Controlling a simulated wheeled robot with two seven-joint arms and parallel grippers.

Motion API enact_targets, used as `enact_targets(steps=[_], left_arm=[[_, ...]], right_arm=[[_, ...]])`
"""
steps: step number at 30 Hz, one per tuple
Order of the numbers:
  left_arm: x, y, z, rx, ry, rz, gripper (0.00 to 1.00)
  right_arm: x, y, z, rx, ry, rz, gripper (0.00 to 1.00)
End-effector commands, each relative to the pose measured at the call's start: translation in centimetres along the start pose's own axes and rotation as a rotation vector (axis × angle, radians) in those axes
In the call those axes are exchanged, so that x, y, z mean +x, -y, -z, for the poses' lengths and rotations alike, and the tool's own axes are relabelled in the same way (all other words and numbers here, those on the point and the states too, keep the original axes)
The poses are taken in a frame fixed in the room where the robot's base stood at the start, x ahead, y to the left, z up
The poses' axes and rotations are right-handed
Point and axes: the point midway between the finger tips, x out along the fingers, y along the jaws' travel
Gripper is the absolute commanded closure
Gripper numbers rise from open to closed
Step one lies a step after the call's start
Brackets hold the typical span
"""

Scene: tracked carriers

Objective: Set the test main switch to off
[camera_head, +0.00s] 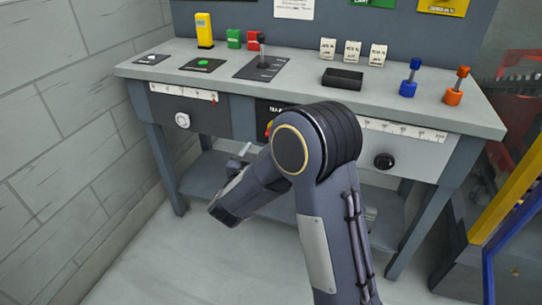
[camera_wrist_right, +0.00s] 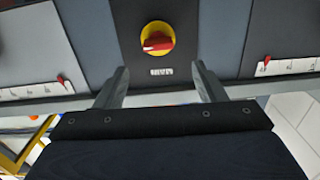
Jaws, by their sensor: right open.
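The main switch (camera_wrist_right: 158,40) is a round yellow plate with a red knob on a dark panel in the right wrist view. Its red handle lies roughly crosswise, slightly tilted. In the head view only a sliver of the switch (camera_head: 268,128) shows beside my arm, which hides the rest. My right gripper (camera_wrist_right: 160,78) is open and empty, its two fingers apart on either side of the line to the knob and short of it. In the head view a pale finger of it (camera_head: 245,150) shows past my arm. My left gripper is in neither view.
The switch panel is in the front of a grey workbench (camera_head: 150,72). A white dial (camera_head: 182,120) and a black knob (camera_head: 384,160) flank it. A joystick, blue and orange handles and several blocks stand on top. A yellow frame (camera_head: 505,205) stands at right.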

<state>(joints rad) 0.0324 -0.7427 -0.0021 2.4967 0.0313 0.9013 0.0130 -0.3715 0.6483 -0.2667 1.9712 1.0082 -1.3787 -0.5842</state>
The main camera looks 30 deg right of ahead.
Motion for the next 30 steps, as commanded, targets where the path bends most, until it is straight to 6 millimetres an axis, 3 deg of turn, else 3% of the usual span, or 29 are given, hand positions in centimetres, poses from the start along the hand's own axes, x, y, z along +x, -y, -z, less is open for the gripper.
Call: enact_targets(steps=[5,16,27,30], left_arm=[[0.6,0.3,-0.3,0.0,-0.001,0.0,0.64],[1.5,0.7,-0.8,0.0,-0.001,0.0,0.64],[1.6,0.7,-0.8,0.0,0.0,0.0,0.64],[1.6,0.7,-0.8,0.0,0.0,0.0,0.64]], right_arm=[[1.4,-0.3,-0.3,-0.016,-0.025,-0.029,0.36],[6.8,-0.4,-0.2,-0.014,-0.022,-0.026,0.36],[7.7,-0.4,-0.1,-0.016,-0.021,-0.023,0.36],[7.7,-0.3,-0.1,-0.015,-0.021,-0.023,0.47]])
